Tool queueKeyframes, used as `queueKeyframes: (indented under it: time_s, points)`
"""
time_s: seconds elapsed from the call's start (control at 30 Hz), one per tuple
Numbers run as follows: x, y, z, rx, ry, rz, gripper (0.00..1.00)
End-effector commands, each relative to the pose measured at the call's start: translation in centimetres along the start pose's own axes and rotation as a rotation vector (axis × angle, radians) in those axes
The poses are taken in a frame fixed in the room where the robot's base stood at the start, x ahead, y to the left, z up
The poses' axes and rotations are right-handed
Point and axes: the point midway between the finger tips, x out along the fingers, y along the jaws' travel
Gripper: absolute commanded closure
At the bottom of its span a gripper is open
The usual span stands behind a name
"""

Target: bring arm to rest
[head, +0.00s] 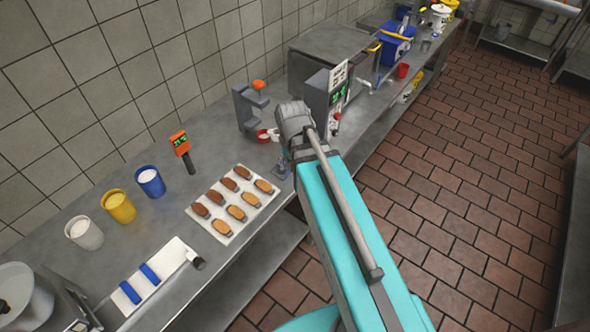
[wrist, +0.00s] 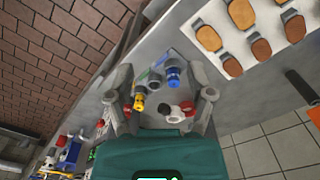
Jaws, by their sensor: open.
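My arm, teal with a grey wrist, reaches over the front edge of the steel counter (head: 150,218). In the head view my gripper (head: 279,172) is small and partly hidden below the wrist. In the wrist view my gripper (wrist: 163,92) has its two grey fingers spread apart, with no object clearly held. Small blue (wrist: 173,75), yellow (wrist: 138,104) and red-white-black (wrist: 178,112) items show between the fingers; I cannot tell how near they are.
White (head: 83,233), yellow (head: 119,207) and blue (head: 151,183) containers stand left on the counter. A white board (head: 172,256) with blue strips lies in front. A grey stand and machine (head: 318,98) are near my wrist. The tiled floor (head: 470,190) is open.

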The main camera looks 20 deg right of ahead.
Motion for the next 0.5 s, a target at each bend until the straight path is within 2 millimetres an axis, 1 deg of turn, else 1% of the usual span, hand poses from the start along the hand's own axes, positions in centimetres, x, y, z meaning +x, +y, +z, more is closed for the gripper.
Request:
queueKeyframes:
  time_s: [0.03, 0.13, 0.23, 0.5]
  points:
    - [0.0, 0.3, 1.6, -0.041, 0.000, 0.000, 0.31]
    - [0.0, 0.5, 2.8, -0.104, 0.000, 0.000, 0.31]
    - [0.0, 0.5, 3.1, -0.134, 0.000, 0.000, 0.31]
    - [0.0, 0.5, 3.0, -0.138, 0.000, 0.000, 0.31]
